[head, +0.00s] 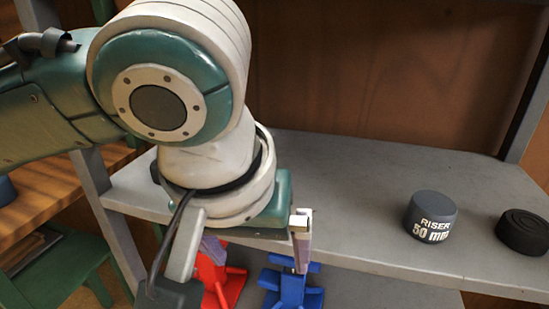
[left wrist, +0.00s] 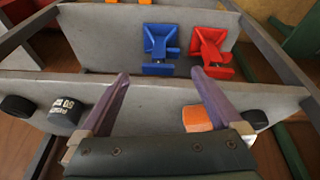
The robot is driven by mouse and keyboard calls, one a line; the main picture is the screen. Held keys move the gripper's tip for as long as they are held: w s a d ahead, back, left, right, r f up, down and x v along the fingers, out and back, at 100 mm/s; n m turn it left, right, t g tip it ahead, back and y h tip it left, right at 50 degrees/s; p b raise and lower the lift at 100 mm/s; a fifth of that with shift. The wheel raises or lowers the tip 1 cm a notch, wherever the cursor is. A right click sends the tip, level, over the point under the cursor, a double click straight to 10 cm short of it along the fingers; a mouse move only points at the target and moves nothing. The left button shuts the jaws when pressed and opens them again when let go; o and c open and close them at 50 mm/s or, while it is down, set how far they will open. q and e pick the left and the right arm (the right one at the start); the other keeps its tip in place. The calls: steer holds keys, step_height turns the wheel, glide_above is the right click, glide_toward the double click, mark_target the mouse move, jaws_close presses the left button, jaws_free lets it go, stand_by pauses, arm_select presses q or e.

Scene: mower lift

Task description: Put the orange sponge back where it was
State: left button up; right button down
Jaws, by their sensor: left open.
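The orange sponge (left wrist: 198,118) lies on the upper grey shelf (left wrist: 150,122) in the left wrist view, partly covered by one finger and the gripper body. In the head view it is hidden behind my left arm. My left gripper (left wrist: 161,74) is open with nothing between its purple fingers. In the head view the left gripper (head: 255,262) is at the shelf's front edge, pointing down. The sponge is off to one side of the gap between the fingers. My right gripper is not in view.
A grey riser (head: 432,217) marked 50 mm and a black disc (head: 523,233) stand on the upper shelf at right. A dark round thing (left wrist: 255,118) is beside the sponge. Red (head: 222,285) and blue (head: 290,287) stands are on the lower shelf. The shelf's middle is clear.

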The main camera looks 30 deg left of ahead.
arm_select(q)
steer(key=s+d+f+m+h, duration=0.1)
steer(key=s+d+m+h, duration=0.25)
steer(key=d, duration=0.25)
steer(key=s+a+f+m+y, duration=0.2)
steer(key=s+a+f+m, duration=0.1)
steer(key=s+a, duration=0.6)
steer(key=shift+s+f, duration=0.2)
steer(key=shift+s, duration=0.45)
steer(key=shift+y, duration=0.25)
step_height(320, 180, up, 49)
steer(key=p, duration=4.8)
steer(key=shift+p, duration=0.4)
